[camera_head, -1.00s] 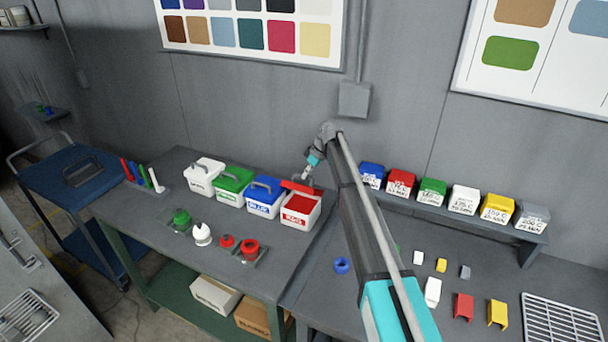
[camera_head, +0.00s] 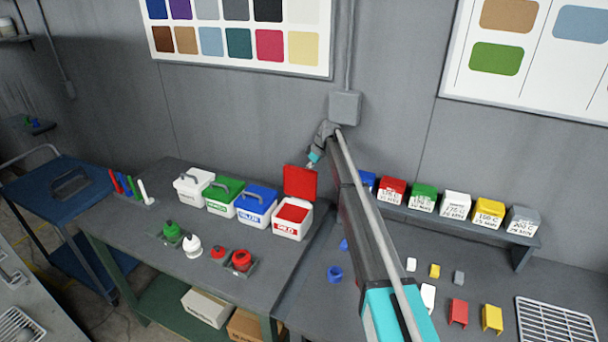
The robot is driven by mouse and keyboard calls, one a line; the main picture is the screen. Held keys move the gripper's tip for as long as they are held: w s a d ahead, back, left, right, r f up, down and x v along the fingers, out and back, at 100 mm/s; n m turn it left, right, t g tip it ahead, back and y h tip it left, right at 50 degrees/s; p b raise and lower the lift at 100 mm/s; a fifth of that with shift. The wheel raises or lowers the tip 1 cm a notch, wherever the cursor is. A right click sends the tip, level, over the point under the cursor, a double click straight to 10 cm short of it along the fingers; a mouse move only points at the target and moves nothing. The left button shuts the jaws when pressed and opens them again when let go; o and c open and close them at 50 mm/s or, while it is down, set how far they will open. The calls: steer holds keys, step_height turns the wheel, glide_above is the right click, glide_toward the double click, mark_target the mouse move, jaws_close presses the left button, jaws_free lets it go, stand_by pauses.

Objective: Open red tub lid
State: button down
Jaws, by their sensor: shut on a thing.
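The red tub (camera_head: 289,226) is a white box with a red label and red contents showing at its open top. It stands at the right end of a row of tubs on the left bench. Its red lid (camera_head: 300,182) stands about upright at the tub's back edge.
White (camera_head: 192,185), green (camera_head: 223,198) and blue (camera_head: 256,207) tubs with closed lids stand left of the red one. Small green, white and red pots sit in front. Labelled colour boxes line a shelf (camera_head: 450,228) at right. The wall (camera_head: 250,120) is close behind.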

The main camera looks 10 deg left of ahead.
steer(key=shift+w+d+f+b, duration=0.15)
steer(key=shift+w+f, duration=0.1)
steer(key=shift+w, duration=0.2)
steer(key=shift+w+d+f+b, duration=0.1)
steer(key=shift+w+f+b, duration=0.1)
steer(key=shift+w, duration=0.3)
steer(key=c, duration=0.6)
jaws_free()
steer(key=shift+a, duration=0.1)
steer(key=shift+c, duration=0.2)
